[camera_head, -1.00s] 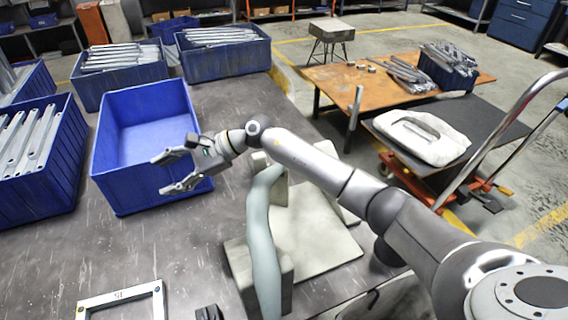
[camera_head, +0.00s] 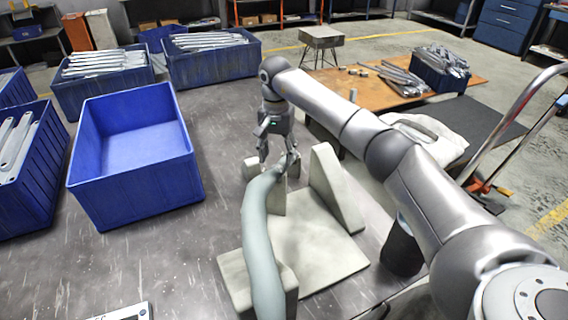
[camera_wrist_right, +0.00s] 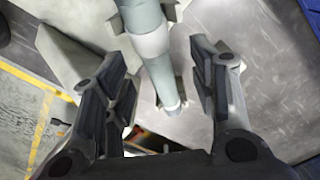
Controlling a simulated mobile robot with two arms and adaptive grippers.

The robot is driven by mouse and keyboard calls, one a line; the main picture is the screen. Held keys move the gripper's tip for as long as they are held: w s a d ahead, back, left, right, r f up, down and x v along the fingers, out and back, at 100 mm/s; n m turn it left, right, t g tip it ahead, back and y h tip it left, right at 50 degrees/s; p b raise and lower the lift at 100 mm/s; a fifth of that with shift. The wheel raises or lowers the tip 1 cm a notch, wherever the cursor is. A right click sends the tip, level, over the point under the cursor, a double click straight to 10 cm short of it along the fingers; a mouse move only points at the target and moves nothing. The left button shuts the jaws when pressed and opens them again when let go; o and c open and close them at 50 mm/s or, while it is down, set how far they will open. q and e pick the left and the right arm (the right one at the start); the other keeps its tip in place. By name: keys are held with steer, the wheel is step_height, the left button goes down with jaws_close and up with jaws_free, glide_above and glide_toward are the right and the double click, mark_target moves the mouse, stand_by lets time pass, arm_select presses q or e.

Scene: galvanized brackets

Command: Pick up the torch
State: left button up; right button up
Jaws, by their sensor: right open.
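A long grey-green curved tube, which I take to be the torch (camera_head: 258,235), rests on a pale cradle with upright blocks (camera_head: 325,245) on the table. It also shows in the right wrist view (camera_wrist_right: 154,48), with a lighter band and a narrower end. My right gripper (camera_head: 278,162) is over the far end of the tube, pointing down. In the right wrist view its open fingers (camera_wrist_right: 160,72) stand on either side of the tube, with gaps to it. My left gripper is not in view.
An empty blue bin (camera_head: 185,165) stands left of the cradle. Blue bins of metal brackets (camera_head: 115,95) stand behind it and at the left edge. A rusty table (camera_head: 370,85) and a cart handle (camera_head: 515,120) are at the right. The grey tabletop (camera_head: 130,260) has free room in front.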

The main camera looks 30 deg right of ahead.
mark_target(279, 163)
steer(key=shift+s+d+f+p, duration=0.1)
steer(key=shift+f+p, duration=0.1)
steer(key=shift+f, duration=0.8)
steer(key=shift+s+a+f+p, duration=0.1)
steer(key=shift+f+p, duration=0.1)
steer(key=shift+f, duration=0.75)
steer(key=shift+s+d+f+p, duration=0.1)
steer(key=shift+f+p, duration=0.1)
steer(key=shift+f, duration=0.8)
steer(key=shift+c, duration=0.4)
steer(key=shift+w+r, duration=0.1)
steer(key=c, duration=1)
steer(key=shift+c, duration=0.2)
